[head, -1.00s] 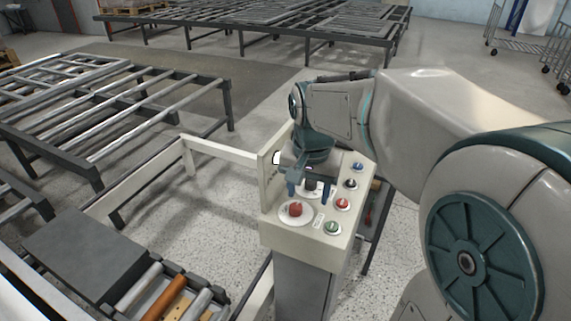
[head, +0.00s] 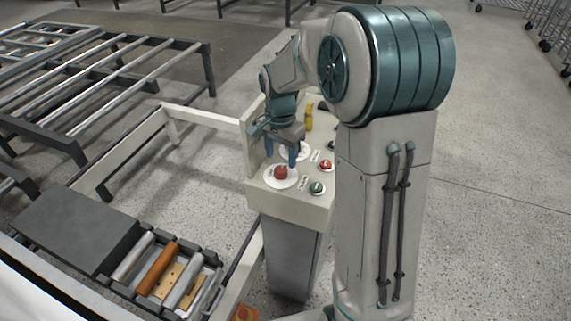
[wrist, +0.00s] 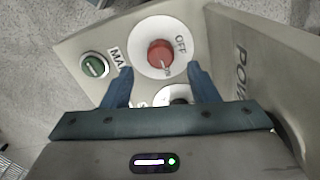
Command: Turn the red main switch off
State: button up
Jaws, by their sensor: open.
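The red main switch (head: 281,172) is a round red knob on a white disc at the front left of the control panel's sloped face. In the wrist view the red knob (wrist: 160,54) has a white pointer mark toward its lower right, and "OFF" is printed above right of it on the disc. My gripper (head: 282,155) is over the panel just behind the knob. Its two blue fingers (wrist: 160,85) are open and empty, spread to either side, with the knob lying beyond their tips. Whether the fingertips touch the panel I cannot tell.
A green button (head: 317,188) and a red button (head: 326,165) sit right of the switch. A yellow handle (head: 309,117) stands farther back. A raised side plate (head: 252,142) edges the panel's left. A roller conveyor (head: 160,268) lies to the left.

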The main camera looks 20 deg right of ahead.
aim_at(282, 169)
jog(key=shift+f, duration=2.4)
jog(key=c, duration=1)
jog(key=shift+d, duration=0.2)
jog(key=shift+f, duration=0.1)
